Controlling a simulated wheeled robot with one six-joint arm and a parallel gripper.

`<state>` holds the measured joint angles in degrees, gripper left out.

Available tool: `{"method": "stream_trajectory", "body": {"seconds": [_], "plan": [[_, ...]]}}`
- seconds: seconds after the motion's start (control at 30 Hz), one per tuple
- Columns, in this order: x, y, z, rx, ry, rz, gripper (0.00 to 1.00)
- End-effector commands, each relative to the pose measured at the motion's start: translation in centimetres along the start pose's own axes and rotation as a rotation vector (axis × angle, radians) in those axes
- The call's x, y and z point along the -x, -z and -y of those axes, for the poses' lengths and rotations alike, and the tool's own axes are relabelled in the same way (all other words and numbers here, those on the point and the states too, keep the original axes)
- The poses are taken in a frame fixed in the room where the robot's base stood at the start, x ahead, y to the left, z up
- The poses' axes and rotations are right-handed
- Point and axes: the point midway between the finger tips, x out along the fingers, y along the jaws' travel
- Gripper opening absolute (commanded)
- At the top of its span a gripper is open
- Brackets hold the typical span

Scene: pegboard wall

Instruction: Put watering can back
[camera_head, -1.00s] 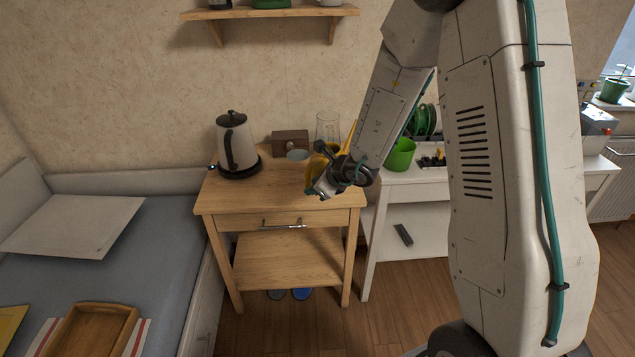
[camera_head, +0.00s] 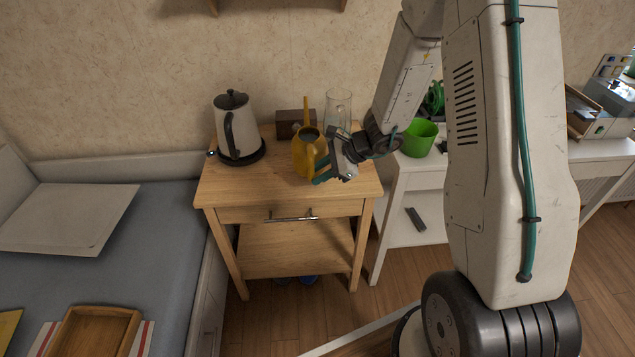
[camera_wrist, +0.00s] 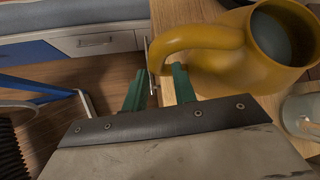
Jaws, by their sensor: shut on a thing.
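The yellow watering can (camera_head: 304,158) is upright over the back right part of the small wooden table (camera_head: 240,190), its thin spout pointing up. Whether its base touches the tabletop is hard to tell. My gripper (camera_head: 326,172) reaches in from the right, shut on the can's handle. In the wrist view the can (camera_wrist: 283,40) fills the upper right, with its open top showing. Its looped handle lies at the teal fingers of my gripper (camera_wrist: 158,88).
A white kettle (camera_head: 238,130) stands on the table's left. A brown box (camera_head: 290,122) and a clear glass vessel (camera_head: 338,105) stand behind the can. A green pot (camera_head: 419,138) is on the white table to the right. The table's front is clear.

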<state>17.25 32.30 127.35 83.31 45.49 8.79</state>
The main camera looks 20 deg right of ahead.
Motion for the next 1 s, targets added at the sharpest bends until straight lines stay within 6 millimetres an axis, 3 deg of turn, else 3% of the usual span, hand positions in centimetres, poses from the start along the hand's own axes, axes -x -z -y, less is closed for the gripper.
{"method": "stream_trajectory", "body": {"seconds": [0.4,0.8,0.83,0.9,1.0], "plan": [[-3.1,2.8,-1.0,0.003,0.0,0.001,0.0],[-3.5,3.0,-1.1,0.005,0.001,0.001,0.0],[-3.5,3.1,-1.2,0.003,-0.001,0.0,0.3],[-3.5,3.1,-1.2,0.004,-0.001,0.0,0.49],[-3.5,3.1,-1.2,0.003,-0.001,0.0,0.49]]}}
